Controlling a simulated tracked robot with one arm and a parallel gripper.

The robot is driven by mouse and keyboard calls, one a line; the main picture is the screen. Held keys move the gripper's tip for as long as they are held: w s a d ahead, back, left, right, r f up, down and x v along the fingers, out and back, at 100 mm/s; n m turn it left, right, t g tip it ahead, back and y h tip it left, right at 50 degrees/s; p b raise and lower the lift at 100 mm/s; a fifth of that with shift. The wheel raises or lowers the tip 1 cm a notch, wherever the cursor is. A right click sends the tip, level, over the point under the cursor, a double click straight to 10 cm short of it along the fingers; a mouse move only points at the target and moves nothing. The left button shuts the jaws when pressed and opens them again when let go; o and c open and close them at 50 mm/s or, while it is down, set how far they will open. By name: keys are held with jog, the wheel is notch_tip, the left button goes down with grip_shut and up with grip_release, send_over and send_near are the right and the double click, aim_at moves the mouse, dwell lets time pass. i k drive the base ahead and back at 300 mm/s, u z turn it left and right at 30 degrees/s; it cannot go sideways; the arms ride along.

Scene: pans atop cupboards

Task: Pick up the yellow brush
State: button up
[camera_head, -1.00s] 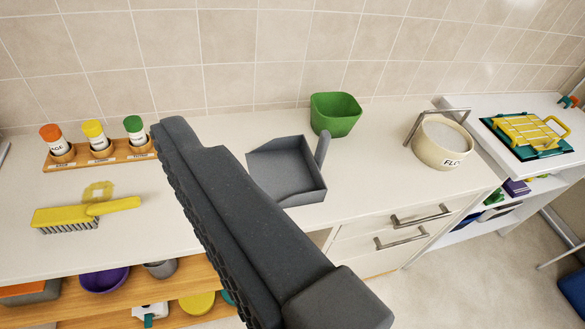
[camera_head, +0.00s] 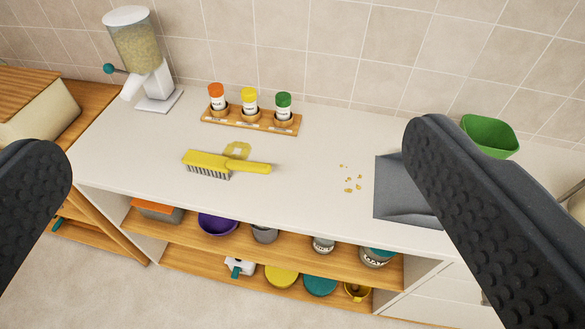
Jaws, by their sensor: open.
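The yellow brush (camera_head: 228,164) lies on the white counter, left of the picture's middle. Its grey bristles face the front edge and its handle points right. My gripper (camera_head: 235,160) is wide open and empty, with one dark finger at the left edge and the other at the right. The brush shows in the gap between the fingers, farther off, and neither finger touches it.
Crumbs (camera_head: 350,184) and a grey dustpan (camera_head: 392,190) lie to the right. A dispenser (camera_head: 143,60) stands back left. Shelves below hold bowls and jars.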

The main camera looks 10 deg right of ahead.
aim_at(207, 165)
jog(key=u, duration=0.05)
jog(key=k, duration=0.65)
jog(key=z, duration=0.6)
jog(key=i, duration=1.65)
jog(key=u, duration=0.6)
